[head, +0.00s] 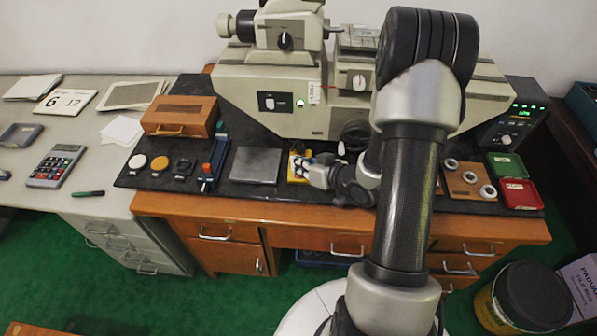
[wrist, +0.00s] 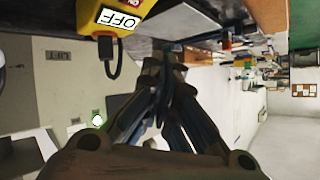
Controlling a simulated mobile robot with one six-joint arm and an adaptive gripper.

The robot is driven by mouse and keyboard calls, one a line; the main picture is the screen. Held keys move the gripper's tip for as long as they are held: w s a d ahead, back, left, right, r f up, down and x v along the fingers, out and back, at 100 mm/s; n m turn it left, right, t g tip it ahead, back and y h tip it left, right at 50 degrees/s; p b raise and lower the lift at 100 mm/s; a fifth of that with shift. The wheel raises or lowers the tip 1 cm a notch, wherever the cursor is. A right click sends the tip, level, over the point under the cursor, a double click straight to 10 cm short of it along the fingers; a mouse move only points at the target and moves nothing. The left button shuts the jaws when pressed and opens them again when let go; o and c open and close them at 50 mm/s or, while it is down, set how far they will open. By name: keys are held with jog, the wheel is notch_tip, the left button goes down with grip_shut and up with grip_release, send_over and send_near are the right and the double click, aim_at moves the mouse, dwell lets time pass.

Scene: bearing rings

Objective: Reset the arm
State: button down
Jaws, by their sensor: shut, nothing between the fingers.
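My gripper (head: 303,167) is low over the dark bench mat, in front of the large beige measuring machine (head: 330,105). It is beside a yellow switch box (head: 293,177) and partly covers it in the head view. In the wrist view my gripper (wrist: 168,58) has its dark fingers drawn together with nothing between them. The yellow box with its OFF label (wrist: 118,20) shows at the upper left there, apart from the fingers. My forearm is partly hidden behind my upper arm.
A grey plate (head: 255,166) and a blue stand (head: 214,160) lie left of my gripper. A wooden board with metal rings (head: 468,178), a green tray (head: 507,165) and a red tray (head: 519,195) are at the right. A wooden case (head: 180,116) stands at the back left.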

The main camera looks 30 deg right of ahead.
dwell(0.4)
jog(key=s+a+r+g+h, duration=0.1)
jog(key=s+r+g+h, duration=0.15)
jog(key=r, duration=0.65)
jog(key=s+r+g+h, duration=0.1)
jog(key=s+r+h, duration=0.25)
jog(key=r, duration=0.55)
jog(key=s+a+r+g+y, duration=0.1)
jog(key=s+a+r, duration=0.1)
jog(key=s+a, duration=0.4)
jog(key=s+a+r+g+y, duration=0.1)
jog(key=s+a+r+g, duration=0.1)
jog(key=s+a, duration=0.5)
jog(key=s+r, duration=0.1)
jog(key=s, duration=0.4)
jog(key=shift+s+a+r+n+y, duration=0.15)
jog(key=shift+s+n+y, duration=0.15)
jog(key=shift+s+y, duration=0.1)
jog(key=c, duration=2.4)
grip_release()
jog(key=shift+g, duration=0.25)
